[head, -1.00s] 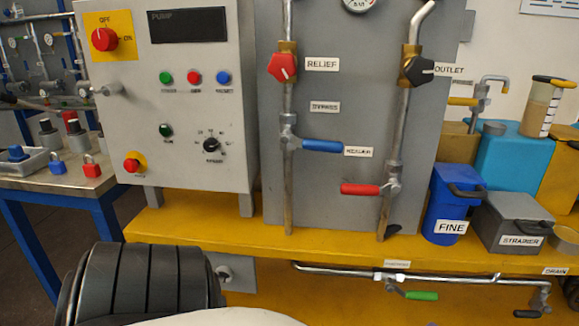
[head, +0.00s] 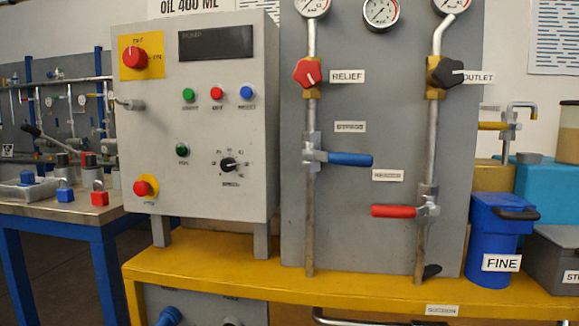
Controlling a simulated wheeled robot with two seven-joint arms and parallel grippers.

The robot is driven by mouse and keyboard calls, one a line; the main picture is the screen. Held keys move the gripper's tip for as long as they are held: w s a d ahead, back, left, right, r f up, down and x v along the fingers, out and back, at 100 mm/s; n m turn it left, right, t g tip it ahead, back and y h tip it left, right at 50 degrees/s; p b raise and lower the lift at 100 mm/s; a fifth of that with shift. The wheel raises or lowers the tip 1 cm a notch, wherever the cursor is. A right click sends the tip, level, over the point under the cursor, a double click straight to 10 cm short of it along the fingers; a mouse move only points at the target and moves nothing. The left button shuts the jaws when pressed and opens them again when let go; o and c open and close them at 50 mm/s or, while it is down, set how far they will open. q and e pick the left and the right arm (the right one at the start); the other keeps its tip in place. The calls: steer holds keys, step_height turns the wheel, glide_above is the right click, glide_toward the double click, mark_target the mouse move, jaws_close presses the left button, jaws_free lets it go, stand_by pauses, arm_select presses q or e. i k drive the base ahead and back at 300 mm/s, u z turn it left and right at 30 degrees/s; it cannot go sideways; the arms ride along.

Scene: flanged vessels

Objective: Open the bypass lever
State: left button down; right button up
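The blue lever (head: 350,159) sits on a valve body (head: 311,152) on the left vertical pipe of the grey panel. It points right, roughly level, across the pipe's line. A small label reading BYPASS (head: 350,127) is just above it. A red lever (head: 393,211) is on the right vertical pipe, pointing left, also across its pipe. A second small label (head: 388,175), hard to read, sits above the red lever. Neither of my grippers is in view, and nothing touches the levers.
Above are a red RELIEF knob (head: 309,73), a black OUTLET knob (head: 445,73) and gauges (head: 380,12). A pump control box (head: 205,140) stands left of the panel. A blue FINE bin (head: 497,238) stands right. The yellow shelf (head: 240,268) is mostly clear in front.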

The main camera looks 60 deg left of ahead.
mark_target(346, 158)
steer(key=u, duration=0.95)
steer(key=i, duration=0.3)
steer(key=u, duration=3.85)
steer(key=k, duration=0.6)
steer(key=z, duration=1.45)
